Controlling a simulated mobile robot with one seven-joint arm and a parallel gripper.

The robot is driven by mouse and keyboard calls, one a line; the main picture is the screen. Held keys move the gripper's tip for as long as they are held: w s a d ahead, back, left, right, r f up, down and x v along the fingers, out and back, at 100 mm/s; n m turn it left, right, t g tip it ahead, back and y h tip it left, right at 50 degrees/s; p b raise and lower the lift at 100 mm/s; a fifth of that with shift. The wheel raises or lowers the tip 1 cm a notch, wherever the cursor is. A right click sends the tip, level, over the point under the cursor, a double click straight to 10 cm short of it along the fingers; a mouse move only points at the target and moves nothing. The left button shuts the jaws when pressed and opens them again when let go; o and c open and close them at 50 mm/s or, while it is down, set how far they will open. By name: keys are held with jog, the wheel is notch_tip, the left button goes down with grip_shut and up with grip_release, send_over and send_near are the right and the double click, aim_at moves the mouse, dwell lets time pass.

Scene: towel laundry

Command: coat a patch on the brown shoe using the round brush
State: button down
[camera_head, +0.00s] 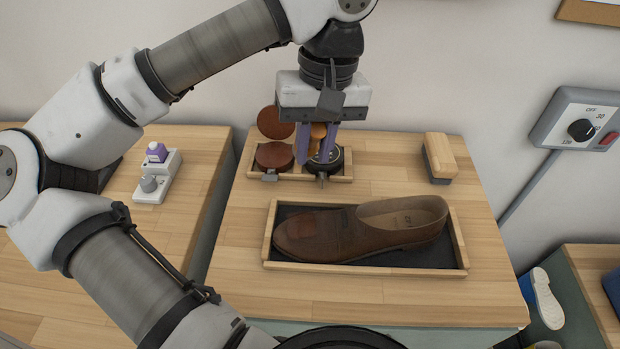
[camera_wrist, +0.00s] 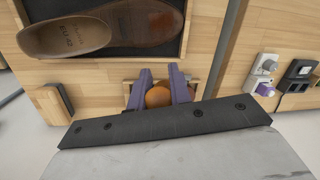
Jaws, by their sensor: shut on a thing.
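The brown shoe (camera_head: 385,228) lies on its sole in a dark-lined wooden tray (camera_head: 463,240), toe to the left; it also shows in the wrist view (camera_wrist: 128,25). A darker, reddish patch (camera_head: 310,226) shows on its toe. My gripper (camera_head: 318,158) is behind the tray, pointing down, its purple fingers shut on the orange-brown handle of the round brush (camera_head: 318,132). The handle's rounded top shows between the fingers in the wrist view (camera_wrist: 158,96). The brush's lower end is at a dark round tin (camera_head: 338,160); whether it touches the contents is hidden.
A brown round tin (camera_head: 274,156) with a raised lid (camera_head: 275,122) stands left of the gripper in the small wooden rack (camera_head: 300,179). A wooden block brush (camera_head: 440,156) stands at the back right. Bare tabletop lies in front of the tray. A wall dial box (camera_head: 578,122) is at right.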

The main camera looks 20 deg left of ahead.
jog(key=s+a+r+m+h+p, duration=0.1)
jog(key=s+r+h+p, duration=0.2)
jog(key=s+r, duration=0.2)
jog(key=shift+g, duration=0.5)
notch_tip(320, 180, down, 5)
jog(key=b, duration=0.3)
jog(key=shift+r, duration=0.1)
